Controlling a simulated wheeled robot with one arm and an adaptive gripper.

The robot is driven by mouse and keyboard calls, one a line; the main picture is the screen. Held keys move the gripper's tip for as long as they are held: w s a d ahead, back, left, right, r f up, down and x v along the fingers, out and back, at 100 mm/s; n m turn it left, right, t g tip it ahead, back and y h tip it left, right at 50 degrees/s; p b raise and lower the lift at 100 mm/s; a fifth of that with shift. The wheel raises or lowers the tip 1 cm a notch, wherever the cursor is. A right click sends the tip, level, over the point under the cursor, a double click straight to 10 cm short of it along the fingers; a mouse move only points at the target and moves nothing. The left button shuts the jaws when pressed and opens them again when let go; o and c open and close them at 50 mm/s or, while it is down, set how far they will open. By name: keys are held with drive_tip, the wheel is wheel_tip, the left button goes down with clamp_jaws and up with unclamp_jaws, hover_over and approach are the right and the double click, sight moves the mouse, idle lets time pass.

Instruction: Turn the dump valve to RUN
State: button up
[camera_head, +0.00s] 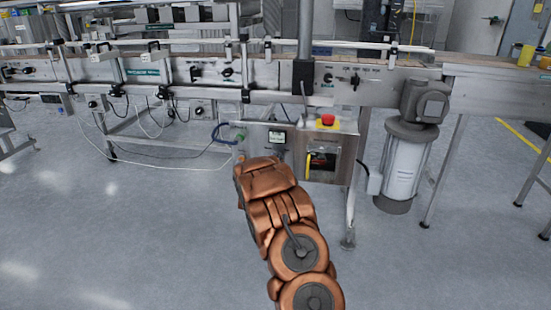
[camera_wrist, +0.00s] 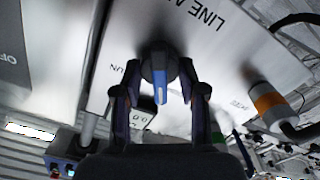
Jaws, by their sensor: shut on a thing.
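The dump valve (camera_wrist: 159,68) shows in the wrist view as a dark round knob with a blue bar, on a pale metal panel. Its blue bar points down the picture, between my fingers. Partly covered lettering ending in "UN" stands left of the knob, and small lettering stands to its right. My gripper (camera_wrist: 160,88) has one finger on each side of the knob and is shut on it. In the head view my copper-coloured arm reaches toward the control panel and hides the gripper and valve.
Loose cables hang at left. The front floor is clear.

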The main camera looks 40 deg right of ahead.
drive_tip(key=m+p, duration=0.1)
drive_tip(key=m, duration=0.1)
drive_tip(key=m+p, duration=0.1)
drive_tip(key=shift+r+m, duration=0.2)
drive_tip(key=shift+m, duration=0.2)
drive_tip(key=m+p, duration=0.1)
drive_tip(key=m, duration=0.2)
drive_tip(key=shift+f+m, duration=0.1)
drive_tip(key=shift+m, duration=0.2)
drive_tip(key=m+b, duration=0.1)
drive_tip(key=m, duration=0.3)
drive_tip(key=shift+f, duration=0.1)
drive_tip(key=shift+s+d+m+b, duration=0.15)
drive_tip(key=shift+m+b, duration=0.55)
drive_tip(key=shift+m, duration=1.1)
drive_tip(key=o, duration=1.1)
drive_tip(key=v, duration=1.2)
